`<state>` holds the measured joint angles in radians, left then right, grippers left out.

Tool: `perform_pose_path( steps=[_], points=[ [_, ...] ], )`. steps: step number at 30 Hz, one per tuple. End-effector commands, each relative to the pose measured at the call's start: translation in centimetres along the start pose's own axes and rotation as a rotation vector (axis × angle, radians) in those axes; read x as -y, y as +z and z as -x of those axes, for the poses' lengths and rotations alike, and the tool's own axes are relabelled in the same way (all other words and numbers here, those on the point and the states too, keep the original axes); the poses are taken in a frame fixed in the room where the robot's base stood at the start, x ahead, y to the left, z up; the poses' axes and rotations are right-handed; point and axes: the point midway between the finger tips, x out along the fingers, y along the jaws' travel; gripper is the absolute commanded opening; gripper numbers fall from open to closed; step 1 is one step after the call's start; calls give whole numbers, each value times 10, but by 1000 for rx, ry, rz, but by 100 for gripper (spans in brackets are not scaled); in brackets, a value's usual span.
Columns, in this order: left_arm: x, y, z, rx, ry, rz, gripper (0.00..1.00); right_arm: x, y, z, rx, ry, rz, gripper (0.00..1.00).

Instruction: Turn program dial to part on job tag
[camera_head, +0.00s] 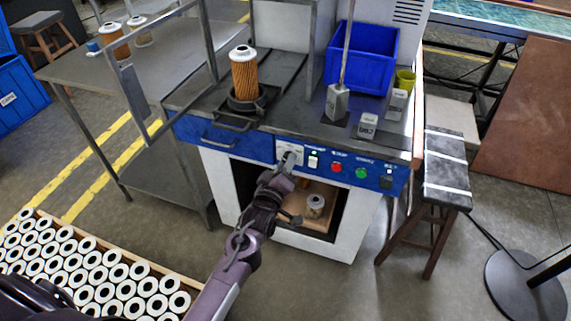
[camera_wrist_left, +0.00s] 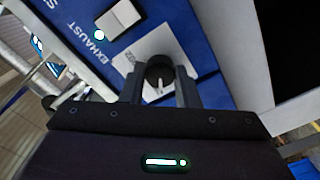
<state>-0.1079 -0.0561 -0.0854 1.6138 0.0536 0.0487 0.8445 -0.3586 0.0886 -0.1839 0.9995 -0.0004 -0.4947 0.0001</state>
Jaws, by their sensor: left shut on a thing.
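The program dial (camera_wrist_left: 158,72) is a round black knob with a pale pointer mark on a white plate (camera_wrist_left: 174,47). The plate sits on the blue front panel, left of the buttons in the head view (camera_head: 283,146). My left gripper (camera_head: 289,160) is at the dial, its fingers shut on either side of the knob in the left wrist view (camera_wrist_left: 159,88). Grey blocks with dark lettering stand on the worktop, one in front (camera_head: 368,126) and one with a rod (camera_head: 338,101). I cannot tell which is the job tag. My right gripper is not in view.
An orange filter cartridge (camera_head: 243,75) stands in a dark fixture on the worktop. The panel has a red button (camera_head: 337,167) and a green one (camera_head: 361,173). A blue bin (camera_head: 362,60) and an open metal frame (camera_head: 133,92) stand nearby. A crate of white-ended cartridges is at lower left.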

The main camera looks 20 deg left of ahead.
Motion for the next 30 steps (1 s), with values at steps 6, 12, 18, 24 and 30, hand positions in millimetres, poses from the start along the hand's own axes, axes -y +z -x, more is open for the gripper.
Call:
perform_pose_path(
  steps=[6, 12, 18, 24, 30],
  points=[
    [0, 0, 0, -1, 0, 2, 30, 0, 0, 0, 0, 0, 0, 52],
    [0, 0, 0, -1, 0, 1, 50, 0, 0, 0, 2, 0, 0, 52],
    [0, 0, 0, 0, 0, 0, 50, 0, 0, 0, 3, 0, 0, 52],
    [1, 0, 16, 1, -2, 0, 50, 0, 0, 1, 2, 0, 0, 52],
    [1, 1, 50, 2, -3, 1, 50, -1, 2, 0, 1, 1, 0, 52]
  ],
)
